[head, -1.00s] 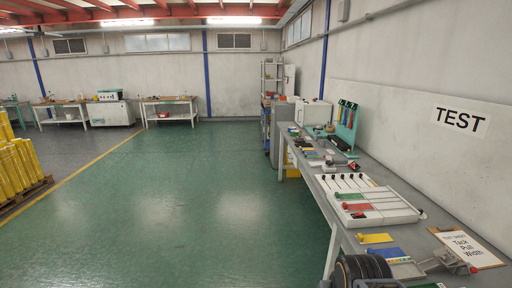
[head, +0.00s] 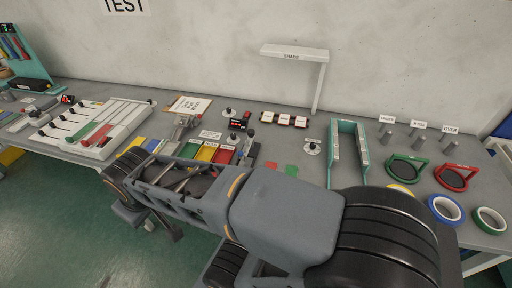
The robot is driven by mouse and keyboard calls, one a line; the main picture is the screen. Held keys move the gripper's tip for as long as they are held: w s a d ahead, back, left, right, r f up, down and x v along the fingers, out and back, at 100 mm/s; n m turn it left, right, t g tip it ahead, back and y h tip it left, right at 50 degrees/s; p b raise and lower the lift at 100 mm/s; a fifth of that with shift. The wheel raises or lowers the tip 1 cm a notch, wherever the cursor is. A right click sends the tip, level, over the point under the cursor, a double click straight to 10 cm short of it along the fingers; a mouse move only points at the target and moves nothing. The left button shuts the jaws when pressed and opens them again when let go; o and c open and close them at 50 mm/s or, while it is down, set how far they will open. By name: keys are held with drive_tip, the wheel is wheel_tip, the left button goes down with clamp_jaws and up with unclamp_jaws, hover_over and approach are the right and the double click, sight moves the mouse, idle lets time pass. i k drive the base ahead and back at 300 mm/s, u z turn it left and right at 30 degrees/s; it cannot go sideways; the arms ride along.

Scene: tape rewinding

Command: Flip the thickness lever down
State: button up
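My own grey arm spans the lower middle of the head view, in front of the bench. I cannot make out my gripper's fingers. No lever is labelled legibly as the thickness lever. A small black device with a red display (head: 240,122) stands on the bench behind the arm. A dark knob-topped upright part (head: 250,134) stands just right of and nearer than it; I cannot tell whether it is the lever or whether it is up or down. Other black knobs stand on round bases (head: 313,148). My arm hides part of the bench front.
The grey bench (head: 350,118) runs along the wall. A white panel with several black levers (head: 103,125) is at left. A teal frame (head: 362,150), green (head: 405,168) and red (head: 455,176) ring stands, and tape rolls (head: 445,210) are at right. Green floor (head: 50,215) is open at lower left.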

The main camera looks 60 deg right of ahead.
sight(241, 153)
drive_tip(key=z, duration=0.35)
drive_tip(key=k, duration=0.5)
drive_tip(key=z, duration=0.65)
